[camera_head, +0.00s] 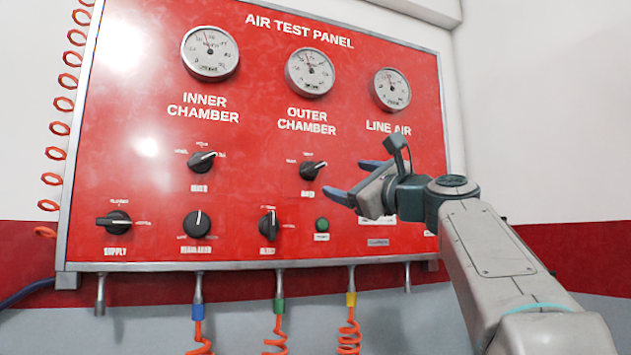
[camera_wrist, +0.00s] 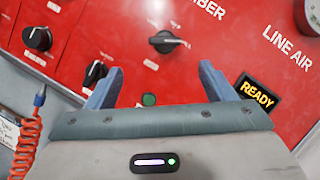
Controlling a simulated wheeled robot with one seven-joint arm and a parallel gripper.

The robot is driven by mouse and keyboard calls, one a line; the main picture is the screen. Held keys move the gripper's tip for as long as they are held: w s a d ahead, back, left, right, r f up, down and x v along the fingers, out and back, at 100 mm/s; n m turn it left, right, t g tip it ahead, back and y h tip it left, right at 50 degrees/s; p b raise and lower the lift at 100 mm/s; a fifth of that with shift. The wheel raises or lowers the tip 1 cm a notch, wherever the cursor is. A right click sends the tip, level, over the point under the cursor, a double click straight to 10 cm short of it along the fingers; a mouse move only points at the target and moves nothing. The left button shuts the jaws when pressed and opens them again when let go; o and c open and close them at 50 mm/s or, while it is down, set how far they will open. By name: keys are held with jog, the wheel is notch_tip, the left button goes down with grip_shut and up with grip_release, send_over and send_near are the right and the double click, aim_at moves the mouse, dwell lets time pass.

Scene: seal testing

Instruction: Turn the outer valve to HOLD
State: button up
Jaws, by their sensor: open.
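The outer valve (camera_head: 312,170) is a black knob below the OUTER CHAMBER gauge (camera_head: 310,72). Its white pointer mark points right and slightly up in the head view. The small position labels around it are too blurred to read. The knob also shows in the wrist view (camera_wrist: 167,42), just beyond the fingertips and between their lines. My gripper (camera_head: 346,181) is open and empty, to the lower right of the knob in the head view. In the wrist view its two blue fingers (camera_wrist: 162,69) are apart, and neither visibly touches the knob.
The inner valve (camera_head: 202,161) is to the left. Below are the supply knob (camera_head: 118,222), two more knobs and a green button (camera_head: 322,225). A lit READY sign (camera_wrist: 257,97) is right of the fingers in the wrist view. Orange coiled hoses (camera_head: 349,330) hang under the panel.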

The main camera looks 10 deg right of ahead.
aim_at(315, 168)
jog(key=shift+m, duration=0.7)
jog(key=p+x, duration=0.2)
jog(key=x, duration=0.2)
jog(key=p+x, duration=0.3)
jog(key=x, duration=0.1)
jog(key=d+p+x, duration=0.1)
jog(key=p+x, duration=0.2)
jog(key=x, duration=0.1)
jog(key=shift+w+r, duration=0.1)
jog(key=shift+r, duration=0.1)
jog(key=shift+p+x, duration=0.65)
jog(key=shift+x, duration=0.1)
jog(key=shift+f, duration=0.15)
jog(key=c, duration=1)
